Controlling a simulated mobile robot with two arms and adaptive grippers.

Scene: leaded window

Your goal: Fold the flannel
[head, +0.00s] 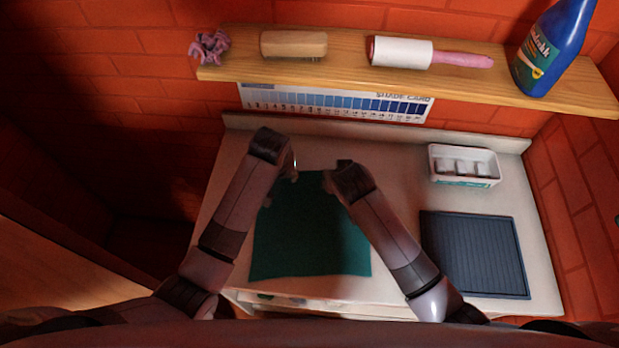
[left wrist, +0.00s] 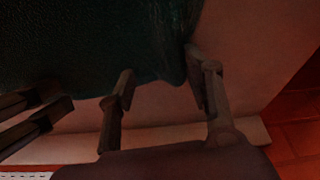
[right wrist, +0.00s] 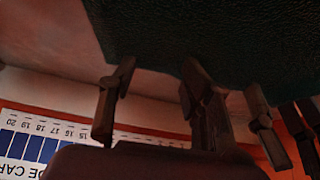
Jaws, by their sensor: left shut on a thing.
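The dark green flannel (head: 310,240) lies on the pale worktop, its far edge near both grippers. My right gripper (head: 332,182) is at the far right part of the edge. In the right wrist view the gripper (right wrist: 158,68) has its fingertips apart at the flannel's edge (right wrist: 200,35); whether they pinch it is unclear.
On the worktop (head: 400,185), a white tub (head: 464,182) with pale blocks and a dark ribbed tray (head: 475,255) stand at the right. A wooden shelf (head: 350,80) above holds a scrunched pink thing, a brush, a lint roller and a blue bottle (head: 548,50). A shade card (head: 335,103) is behind.

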